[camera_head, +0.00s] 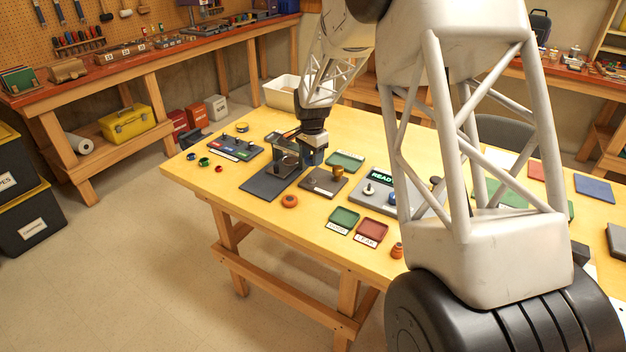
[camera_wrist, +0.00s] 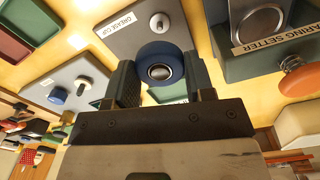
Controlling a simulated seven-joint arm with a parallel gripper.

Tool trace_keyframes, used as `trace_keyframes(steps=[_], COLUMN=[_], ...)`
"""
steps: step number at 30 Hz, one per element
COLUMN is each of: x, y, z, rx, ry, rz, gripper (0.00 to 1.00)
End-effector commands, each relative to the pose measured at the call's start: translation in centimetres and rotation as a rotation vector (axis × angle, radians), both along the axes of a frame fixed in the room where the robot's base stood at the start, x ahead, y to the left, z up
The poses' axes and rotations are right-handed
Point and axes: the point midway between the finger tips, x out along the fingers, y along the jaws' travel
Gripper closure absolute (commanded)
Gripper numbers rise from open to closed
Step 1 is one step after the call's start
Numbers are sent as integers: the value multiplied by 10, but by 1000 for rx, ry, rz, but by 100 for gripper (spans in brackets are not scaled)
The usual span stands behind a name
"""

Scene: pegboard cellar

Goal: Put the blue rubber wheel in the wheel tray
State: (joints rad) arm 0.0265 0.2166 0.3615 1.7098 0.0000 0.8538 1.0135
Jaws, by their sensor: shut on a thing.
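My gripper (camera_head: 313,150) is over the left part of the table, beside the dark bearing setter. In the wrist view its two fingers (camera_wrist: 159,66) are shut on a blue wheel (camera_wrist: 173,57) with a metal hub. The wheel in my grip cannot be clearly made out in the head view. I cannot tell which tray is the wheel tray: a green tray (camera_head: 343,217) and a red tray (camera_head: 369,231) lie near the front edge, and another green tray (camera_head: 347,158) lies farther back.
The bearing setter (camera_head: 268,184) and the grease cup plate (camera_head: 323,184) stand close to my gripper. A dark rack (camera_head: 229,151) with coloured strips and several small rings are at the left. A grey READY unit (camera_head: 379,201) stands right.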

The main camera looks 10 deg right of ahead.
Motion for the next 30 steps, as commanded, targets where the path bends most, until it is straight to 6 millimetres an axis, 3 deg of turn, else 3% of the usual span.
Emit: trace_keyframes(steps=[20, 26, 30], x=[6, 27, 48], y=[-7, -35, -67], z=[6, 8, 11], rx=[0, 0, 0], ry=[0, 0, 0], rz=[12, 61, 116], gripper=[73, 73, 73])
